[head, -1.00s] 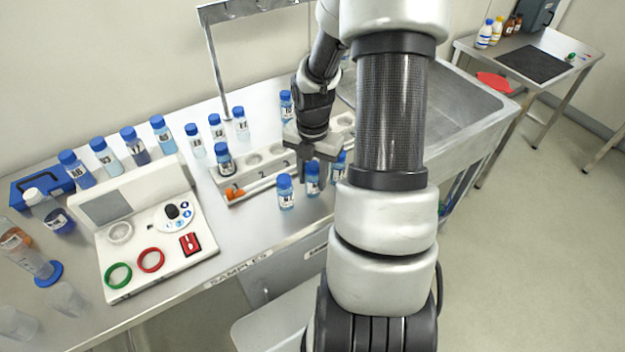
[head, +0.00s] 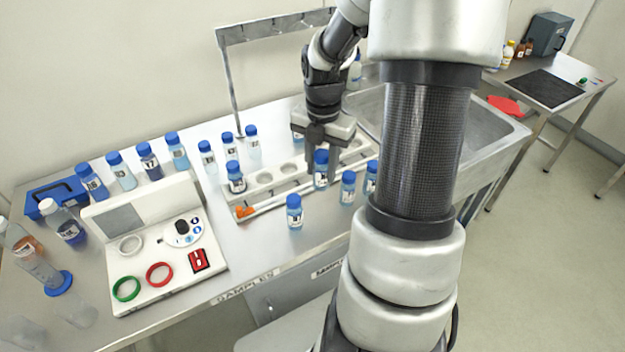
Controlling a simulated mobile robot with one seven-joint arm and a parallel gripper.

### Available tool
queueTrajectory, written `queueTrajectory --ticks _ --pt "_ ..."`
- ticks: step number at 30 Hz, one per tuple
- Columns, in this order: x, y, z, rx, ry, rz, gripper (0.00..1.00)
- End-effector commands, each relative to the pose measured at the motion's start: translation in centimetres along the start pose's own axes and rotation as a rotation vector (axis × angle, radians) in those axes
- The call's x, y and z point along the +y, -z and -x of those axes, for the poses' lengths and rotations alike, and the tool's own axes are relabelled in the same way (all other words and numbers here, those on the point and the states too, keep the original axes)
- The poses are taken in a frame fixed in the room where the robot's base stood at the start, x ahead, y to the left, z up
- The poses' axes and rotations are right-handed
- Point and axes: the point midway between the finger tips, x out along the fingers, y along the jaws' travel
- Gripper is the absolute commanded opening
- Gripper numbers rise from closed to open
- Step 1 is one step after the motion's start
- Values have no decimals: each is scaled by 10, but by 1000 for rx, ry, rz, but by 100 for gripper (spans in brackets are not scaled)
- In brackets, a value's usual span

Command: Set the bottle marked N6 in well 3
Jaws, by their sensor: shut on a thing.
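My gripper (head: 322,148) is shut on a blue-capped bottle (head: 320,172) and holds it upright, raised above the bench at the front side of the white well rack. Its label is too small to read, so I cannot tell whether it is N6. The rack (head: 256,203) has a blue-capped bottle (head: 236,180) in its left end well. The two wells to the right of it look empty; my gripper and the held bottle hide part of the rack further right. The well numbers are not clearly legible.
Blue-capped bottles stand in front of the rack, one (head: 294,213) to the left and others (head: 348,188) to the right. Several more stand behind the white console (head: 150,285) and rack. A metal frame (head: 228,80) rises behind. A sink (head: 480,130) lies right.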

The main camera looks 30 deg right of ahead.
Motion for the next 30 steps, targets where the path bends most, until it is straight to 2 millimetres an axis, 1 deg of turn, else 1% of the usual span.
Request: queueTrajectory --ticks 5,9,12,15,17,20,24,27,30 --pt "46 -30 6 3 -9 10 9" --pt "88 -54 9 4 -8 14 9" --pt "112 -66 11 3 -5 16 9" --pt "129 -73 12 2 -2 16 9" --pt "136 -76 13 1 0 15 9" --pt "140 -78 4 2 3 15 9" --pt "141 -77 -22 4 4 16 9" --pt "141 -77 -38 3 4 15 9" --pt "141 -78 -47 1 2 15 9"
